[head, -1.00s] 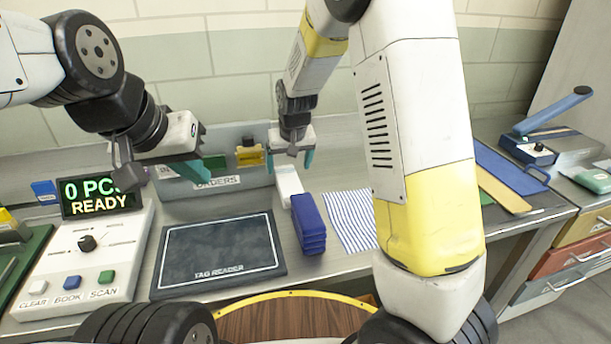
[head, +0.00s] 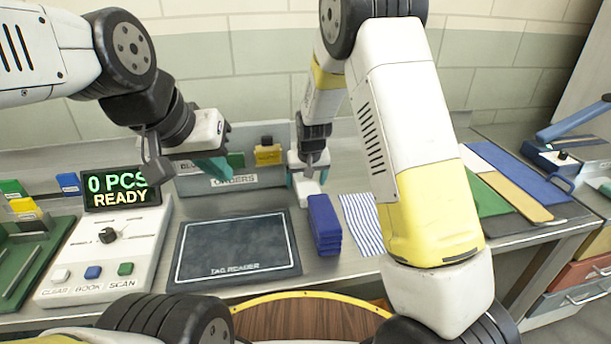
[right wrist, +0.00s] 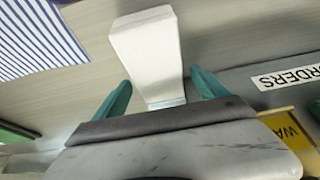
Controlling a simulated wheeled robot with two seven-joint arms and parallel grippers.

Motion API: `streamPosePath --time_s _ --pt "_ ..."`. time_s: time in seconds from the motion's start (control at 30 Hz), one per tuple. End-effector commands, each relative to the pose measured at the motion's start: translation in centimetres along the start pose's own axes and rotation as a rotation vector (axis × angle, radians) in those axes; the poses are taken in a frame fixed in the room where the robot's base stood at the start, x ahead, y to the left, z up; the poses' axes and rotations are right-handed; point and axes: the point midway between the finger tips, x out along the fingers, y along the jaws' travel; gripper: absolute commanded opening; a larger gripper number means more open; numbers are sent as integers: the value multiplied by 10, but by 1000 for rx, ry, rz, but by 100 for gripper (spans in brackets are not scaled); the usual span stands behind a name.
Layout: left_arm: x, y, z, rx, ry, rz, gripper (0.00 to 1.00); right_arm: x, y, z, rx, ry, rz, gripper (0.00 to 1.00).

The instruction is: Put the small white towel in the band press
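The small white towel (head: 309,189) looks like a smooth white folded block on the counter, behind the stack of blue folded towels. It also shows in the right wrist view (right wrist: 146,45). My right gripper (head: 308,174) is open over its back end, with a teal finger on either side of it. In the right wrist view a gap shows beside the fingers, so it is not gripped. My left gripper (head: 205,165) hangs above the counter near the orders rack; its finger opening is unclear. The band press (head: 570,140), blue with a lever arm, stands at the far right.
The blue towels (head: 324,225) and a striped cloth (head: 360,222) lie in front and to the right. The tag reader mat (head: 238,248) is bare. The orders rack (head: 255,180) is close behind. Green, tan and blue boards (head: 515,190) lie before the press.

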Motion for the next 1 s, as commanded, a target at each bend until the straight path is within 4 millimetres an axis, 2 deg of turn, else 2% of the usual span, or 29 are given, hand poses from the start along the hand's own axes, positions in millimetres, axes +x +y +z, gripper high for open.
streamPosePath --time_s 0.03,0.3,0.37,0.4,0.73,0.87,1.0 --pt "0 0 0 0 0 0 0 0 0 0 0 0 0 75" --pt "0 0 0 0 0 0 0 0 0 0 0 -1 0 22" --pt "0 0 0 0 0 0 0 0 0 0 0 0 0 10" --pt "0 0 0 0 0 0 0 0 0 0 0 0 0 8" --pt "0 0 0 0 0 0 0 -8 0 -4 0 2 0 8" --pt "0 0 0 0 0 0 0 -21 0 -9 1 3 -1 8" --pt "0 0 0 0 0 0 0 -43 -1 -19 0 5 -2 8"
